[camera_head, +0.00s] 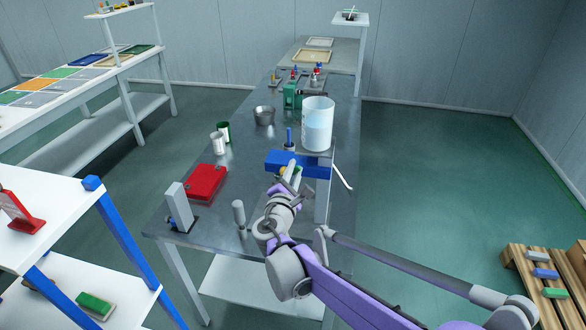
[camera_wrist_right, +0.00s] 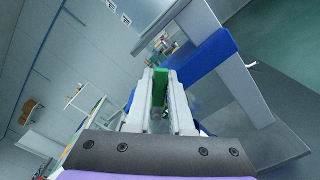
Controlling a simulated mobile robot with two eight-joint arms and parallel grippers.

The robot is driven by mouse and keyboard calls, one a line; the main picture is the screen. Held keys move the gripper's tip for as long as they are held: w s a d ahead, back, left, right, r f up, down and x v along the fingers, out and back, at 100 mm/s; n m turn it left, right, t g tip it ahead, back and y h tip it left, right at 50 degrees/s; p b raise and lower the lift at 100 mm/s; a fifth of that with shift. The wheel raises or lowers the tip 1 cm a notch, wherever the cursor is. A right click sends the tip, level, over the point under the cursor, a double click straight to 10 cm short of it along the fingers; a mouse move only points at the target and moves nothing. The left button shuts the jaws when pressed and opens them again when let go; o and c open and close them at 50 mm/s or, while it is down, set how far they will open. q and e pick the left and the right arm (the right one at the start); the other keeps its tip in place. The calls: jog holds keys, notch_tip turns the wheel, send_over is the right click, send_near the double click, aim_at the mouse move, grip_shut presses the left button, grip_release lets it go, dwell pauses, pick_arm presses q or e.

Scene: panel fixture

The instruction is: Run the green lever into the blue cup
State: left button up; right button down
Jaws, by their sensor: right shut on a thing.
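The blue block (camera_wrist_right: 203,60) shows up and right of the fingers there. I cannot clearly make out a blue cup; small blue patches show beside the fingers in the wrist view, partly hidden. My left gripper is not in view.
On the metal table stand a white cup (camera_head: 217,141), a green cup (camera_head: 224,131) and a grey metal bowl (camera_head: 264,115). A red box (camera_head: 206,183) lies nearer, beside an upright grey block (camera_head: 178,205). A grey post (camera_head: 239,214) stands near the arm.

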dwell(0.4)
jog(key=c, duration=0.8)
grip_release()
jog(key=v, duration=1.1)
jog(key=shift+b, duration=0.4)
